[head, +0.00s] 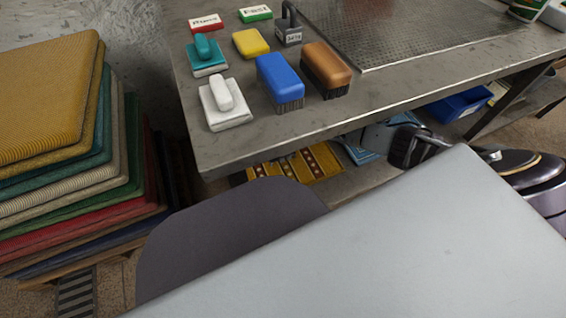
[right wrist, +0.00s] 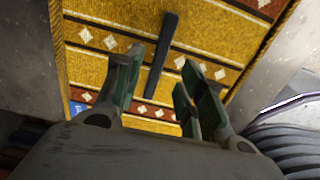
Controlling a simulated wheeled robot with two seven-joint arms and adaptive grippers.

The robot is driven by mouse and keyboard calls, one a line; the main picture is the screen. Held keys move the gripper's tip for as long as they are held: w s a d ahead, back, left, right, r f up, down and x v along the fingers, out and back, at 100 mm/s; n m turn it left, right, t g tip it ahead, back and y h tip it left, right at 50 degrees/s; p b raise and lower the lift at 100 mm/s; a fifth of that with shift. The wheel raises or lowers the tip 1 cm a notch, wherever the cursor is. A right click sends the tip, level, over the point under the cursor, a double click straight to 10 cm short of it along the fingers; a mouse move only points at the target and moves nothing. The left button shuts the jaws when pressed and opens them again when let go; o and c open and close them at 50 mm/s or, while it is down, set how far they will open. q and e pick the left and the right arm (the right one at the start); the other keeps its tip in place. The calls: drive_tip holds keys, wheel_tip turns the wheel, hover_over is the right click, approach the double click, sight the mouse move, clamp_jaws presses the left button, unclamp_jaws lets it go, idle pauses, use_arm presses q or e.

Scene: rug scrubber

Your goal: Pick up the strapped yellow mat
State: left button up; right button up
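The strapped yellow mat (head: 318,162) lies on the low shelf under the metal table, partly hidden by the table top and my own body. It has reddish-brown bands with pale diamonds. In the right wrist view the mat (right wrist: 208,37) fills the middle, with a black strap (right wrist: 163,55) across it. My right gripper (right wrist: 157,78) is open in front of the mat. The strap shows between its fingers; I cannot tell how far off it is or whether they touch. My left gripper is not in view.
The metal table (head: 235,150) holds brushes, sponges and signs. A stack of folded mats, topped by a ribbed yellow one (head: 45,95), stands at left. A dark round machine (head: 535,170) stands at right. A blue bin (head: 460,103) sits under the table.

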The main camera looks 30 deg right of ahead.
drive_tip(key=shift+w+d+f+b, duration=0.1)
drive_tip(key=shift+w+f+b, duration=0.05)
drive_tip(key=shift+f+b, duration=1.25)
drive_tip(key=shift+f, duration=0.85)
clamp_jaws()
